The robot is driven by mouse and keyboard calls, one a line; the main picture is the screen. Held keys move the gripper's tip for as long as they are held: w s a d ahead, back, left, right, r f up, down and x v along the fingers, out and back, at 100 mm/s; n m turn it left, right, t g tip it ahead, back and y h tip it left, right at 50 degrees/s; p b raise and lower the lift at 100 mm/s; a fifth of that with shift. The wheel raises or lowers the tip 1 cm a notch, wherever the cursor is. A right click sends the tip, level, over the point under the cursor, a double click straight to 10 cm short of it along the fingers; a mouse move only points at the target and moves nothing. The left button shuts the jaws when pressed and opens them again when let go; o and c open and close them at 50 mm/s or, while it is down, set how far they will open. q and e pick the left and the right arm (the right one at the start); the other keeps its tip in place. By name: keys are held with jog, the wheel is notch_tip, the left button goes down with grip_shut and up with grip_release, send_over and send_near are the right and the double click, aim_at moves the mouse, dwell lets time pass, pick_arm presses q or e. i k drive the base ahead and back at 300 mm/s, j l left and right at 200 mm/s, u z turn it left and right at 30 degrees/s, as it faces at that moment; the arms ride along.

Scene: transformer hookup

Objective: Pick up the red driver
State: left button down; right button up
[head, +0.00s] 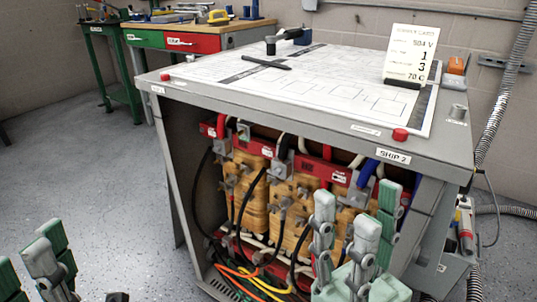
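My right gripper (356,205) is at the lower right of the head view, in front of the cabinet's open front. Its pale green fingers stand up and apart with nothing between them. My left gripper (35,246) is at the lower left corner, partly cut off by the picture edge. Its fingers are spread and no object shows between them. A small red-handled tool (465,239) stands in a holder low beside the cabinet's right side; it may be the red driver, but it is too small to be sure.
The grey cabinet (450,150) holds transformer coils (298,195) and loose coloured cables. A workbench (190,33) stands behind. Floor at left is clear.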

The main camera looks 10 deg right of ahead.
aim_at(464, 227)
jog(key=z, duration=1.75)
jog(key=i+l+u, duration=0.15)
jog(key=u, duration=0.3)
jog(key=i+l+u, duration=0.1)
jog(key=l+u, duration=0.3)
jog(key=i+l+u, duration=0.1)
jog(key=l+u, duration=0.2)
jog(key=u, duration=0.15)
jog(key=l+u, duration=0.4)
jog(key=l, duration=0.55)
jog(key=l+u, duration=0.15)
jog(key=l, duration=0.4)
jog(key=k+l, duration=0.1)
jog(key=l, duration=0.45)
jog(key=l+u, duration=0.15)
jog(key=l, duration=0.4)
jog(key=k+l, duration=0.15)
jog(key=l, duration=0.4)
jog(key=l+u, duration=0.1)
jog(key=l, duration=0.45)
jog(key=k, duration=0.05)
